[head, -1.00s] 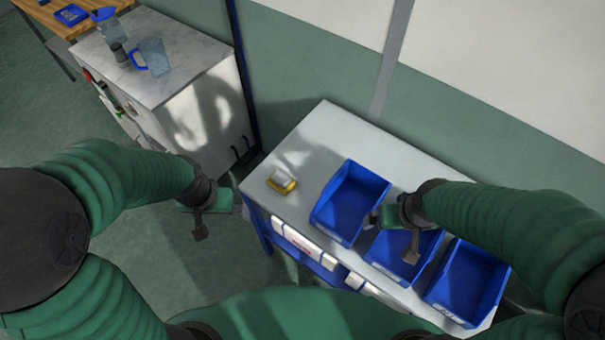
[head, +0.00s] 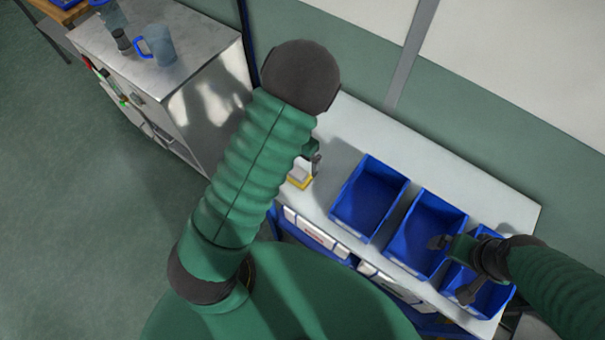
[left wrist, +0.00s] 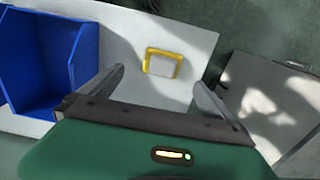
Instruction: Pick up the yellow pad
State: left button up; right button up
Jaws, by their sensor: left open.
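The yellow pad (head: 300,181) lies on the white table near its left end, partly hidden by my left arm in the head view. In the left wrist view the pad (left wrist: 161,64) shows a yellow rim around a pale middle. My left gripper (left wrist: 158,82) is open, and the pad appears between its fingers, beyond the tips. In the head view my left gripper (head: 312,158) is mostly behind the arm, near the pad. Nothing is in its jaws. My right gripper (head: 452,265) is over the blue bins at the right; its jaw opening is unclear.
Several blue bins stand in a row on the white table (head: 400,136); the nearest bin (head: 367,200) is right of the pad. A metal cabinet (head: 200,55) with a blue-handled jug (head: 158,45) stands at the left. The table behind the bins is clear.

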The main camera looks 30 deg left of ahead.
aim_at(298, 173)
pick_arm(q)
notch_tip(298, 173, down, 6)
jog(key=shift+w+f, duration=0.1)
jog(key=shift+w, duration=0.05)
jog(key=f, duration=0.2)
jog(key=a+f+p, duration=0.1)
jog(key=f, duration=0.2)
jog(key=shift+w+f, duration=0.1)
jog(key=shift+f, duration=0.15)
jog(key=shift+w+f, duration=0.1)
jog(key=shift+f, duration=0.05)
jog(key=shift+d, duration=0.2)
jog(key=shift+c, duration=1.5)
jog(key=shift+a, duration=0.1)
jog(key=c, duration=1.2)
jog(key=shift+o, duration=0.2)
jog(key=shift+r, duration=0.2)
